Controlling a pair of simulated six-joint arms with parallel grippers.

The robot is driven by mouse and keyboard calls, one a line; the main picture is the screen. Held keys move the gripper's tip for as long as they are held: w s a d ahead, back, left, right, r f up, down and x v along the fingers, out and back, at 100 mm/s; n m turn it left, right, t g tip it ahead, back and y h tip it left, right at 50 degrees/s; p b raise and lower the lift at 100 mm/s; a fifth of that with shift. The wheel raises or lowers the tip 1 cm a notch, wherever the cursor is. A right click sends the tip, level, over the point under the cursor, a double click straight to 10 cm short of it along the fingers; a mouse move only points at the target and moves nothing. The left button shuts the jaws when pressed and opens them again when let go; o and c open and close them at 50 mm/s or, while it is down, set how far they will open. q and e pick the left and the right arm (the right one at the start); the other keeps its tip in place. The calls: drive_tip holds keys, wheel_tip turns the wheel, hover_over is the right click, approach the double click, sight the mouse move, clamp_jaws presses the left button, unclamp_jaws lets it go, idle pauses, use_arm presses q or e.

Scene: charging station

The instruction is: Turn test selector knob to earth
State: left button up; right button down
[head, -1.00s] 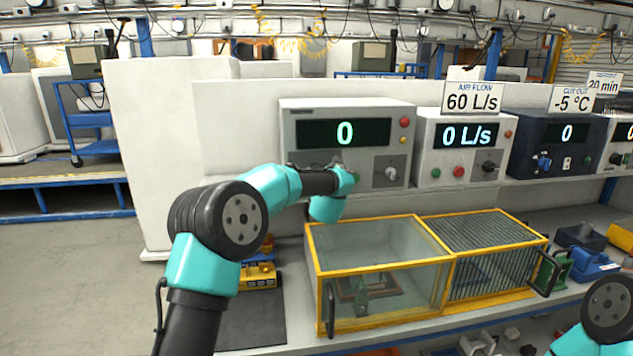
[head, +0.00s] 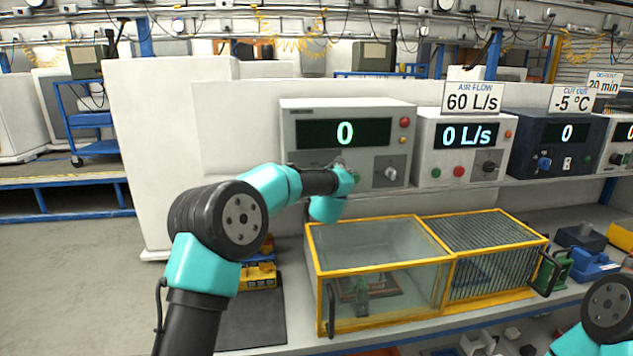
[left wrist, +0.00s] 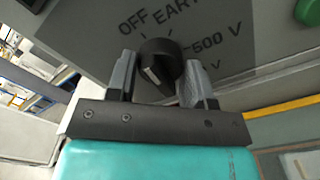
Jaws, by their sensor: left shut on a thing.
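The test selector knob (left wrist: 163,58) is black with a white mark on it, and sits on a dark panel (left wrist: 225,40) printed OFF, EARTH, 500 V and another partly hidden V label. In the left wrist view, EARTH is above the knob and OFF is to its upper left. The white mark faces the camera; I cannot tell which label it selects. My left gripper (left wrist: 158,72) is shut on the knob, one finger on each side. In the head view, my left wrist hides the knob on the tester (head: 300,150), whose display reads 0. My right gripper is out of view.
A green button (left wrist: 308,10) is at the wrist view's upper right. Another knob (head: 391,174) sits right of my wrist on the tester. The air flow unit (head: 428,140) stands beside it.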

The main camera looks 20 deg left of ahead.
use_arm(q)
drive_tip(key=m, duration=0.4)
drive_tip(key=shift+m, duration=2.5)
drive_tip(key=o, duration=0.9)
drive_tip(key=v, duration=1.7)
drive_tip(key=shift+s+d+r, duration=0.1)
drive_tip(key=shift+s+d, duration=0.05)
drive_tip(key=shift+s, duration=0.05)
